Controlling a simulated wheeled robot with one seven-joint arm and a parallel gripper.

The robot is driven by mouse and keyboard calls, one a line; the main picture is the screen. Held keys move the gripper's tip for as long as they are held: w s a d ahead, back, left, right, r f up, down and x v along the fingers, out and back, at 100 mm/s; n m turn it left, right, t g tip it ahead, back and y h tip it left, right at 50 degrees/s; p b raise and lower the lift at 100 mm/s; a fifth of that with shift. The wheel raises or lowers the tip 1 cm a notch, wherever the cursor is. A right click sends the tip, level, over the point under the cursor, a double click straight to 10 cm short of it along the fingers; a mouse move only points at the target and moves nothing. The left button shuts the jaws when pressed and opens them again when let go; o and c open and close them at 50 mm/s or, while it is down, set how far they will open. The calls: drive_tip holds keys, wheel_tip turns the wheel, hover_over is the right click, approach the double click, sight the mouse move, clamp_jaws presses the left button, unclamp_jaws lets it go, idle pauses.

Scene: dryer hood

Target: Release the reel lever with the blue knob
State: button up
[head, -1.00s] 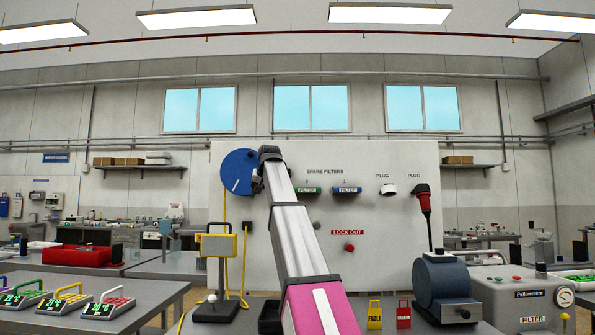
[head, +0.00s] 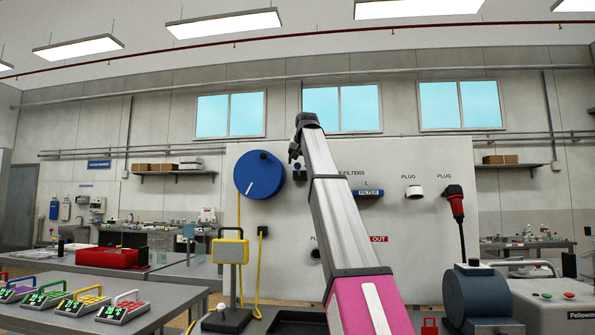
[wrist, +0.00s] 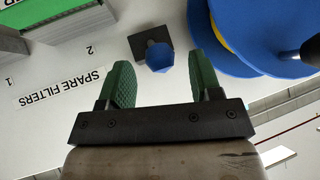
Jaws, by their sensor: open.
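The blue knob (wrist: 159,57) sits on a dark block (wrist: 151,42) on the white panel, beside the blue reel (wrist: 250,38) with its yellow cable. The reel also shows in the head view (head: 259,175). In the wrist view my gripper (wrist: 165,75) is open, with green pads on either side of the knob's line and nothing between them. The knob appears just beyond the fingertips; I cannot tell whether it touches either pad. In the head view my gripper (head: 294,150) is small and dark, right of the reel. The lever's shaft is not clearly visible.
A dark handle end (wrist: 311,49) stands out near the reel in the wrist view. A green filter (wrist: 62,15) is on the panel at upper left. In the head view a red plug (head: 455,203) hangs at right, and benches stand below.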

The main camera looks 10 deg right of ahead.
drive_tip(key=shift+x, duration=2.3)
clamp_jaws()
